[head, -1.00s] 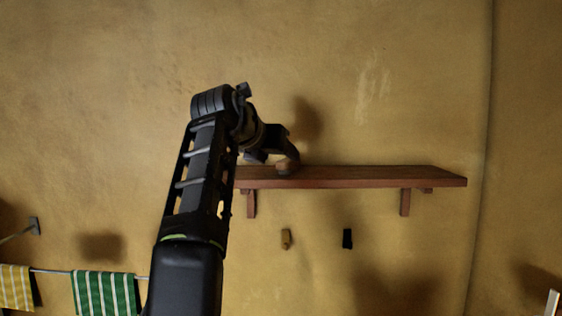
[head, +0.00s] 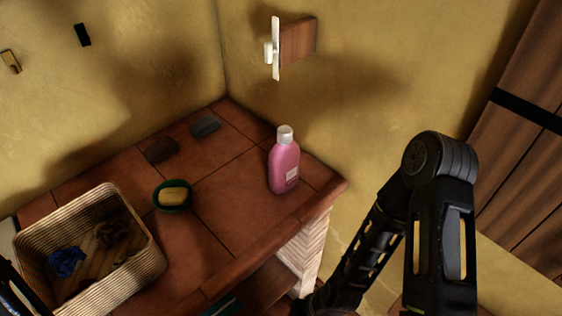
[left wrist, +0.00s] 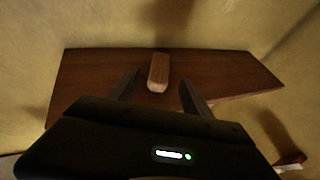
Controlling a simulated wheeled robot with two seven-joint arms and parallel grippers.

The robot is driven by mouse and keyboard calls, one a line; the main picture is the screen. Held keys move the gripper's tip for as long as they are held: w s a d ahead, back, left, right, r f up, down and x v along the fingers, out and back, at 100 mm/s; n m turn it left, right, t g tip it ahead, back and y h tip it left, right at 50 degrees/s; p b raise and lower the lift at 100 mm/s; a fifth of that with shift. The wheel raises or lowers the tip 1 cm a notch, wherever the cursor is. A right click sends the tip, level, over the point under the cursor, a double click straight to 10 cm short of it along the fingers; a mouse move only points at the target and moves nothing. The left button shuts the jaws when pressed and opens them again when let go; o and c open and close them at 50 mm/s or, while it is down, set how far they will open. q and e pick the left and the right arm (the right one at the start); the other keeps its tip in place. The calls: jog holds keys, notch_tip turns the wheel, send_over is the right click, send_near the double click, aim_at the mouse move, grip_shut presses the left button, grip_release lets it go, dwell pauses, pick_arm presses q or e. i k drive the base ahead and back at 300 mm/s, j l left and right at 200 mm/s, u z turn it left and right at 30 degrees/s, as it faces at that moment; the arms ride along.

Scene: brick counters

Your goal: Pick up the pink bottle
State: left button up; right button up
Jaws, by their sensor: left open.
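The pink bottle (head: 284,165) with a white cap stands upright on the tiled counter (head: 230,225), near its right end, in the head view. My left gripper (left wrist: 158,88) is open in the left wrist view. Its two fingers point toward a wooden shelf (left wrist: 90,75). A small wooden block-like object (left wrist: 158,72) on the shelf shows between the fingertips, and I cannot tell its distance from them. The bottle is not in the left wrist view. My right arm shows at the right of the head view, but its gripper does not show clearly.
A wicker basket (head: 151,262) with cloths stands at the counter's left. A green dish (head: 172,207) with yellow soap and two dark flat pieces (head: 205,126) lie left of the bottle. A wall switch with a wooden plate (head: 298,41) is above. The counter around the bottle is clear.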

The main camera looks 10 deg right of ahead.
aim_at(283, 164)
jog(key=k+l, duration=0.2)
jog(key=k, duration=0.3)
jog(key=k+l, duration=0.2)
jog(key=k, duration=0.25)
jog(key=k+l, duration=0.15)
jog(key=k, duration=0.35)
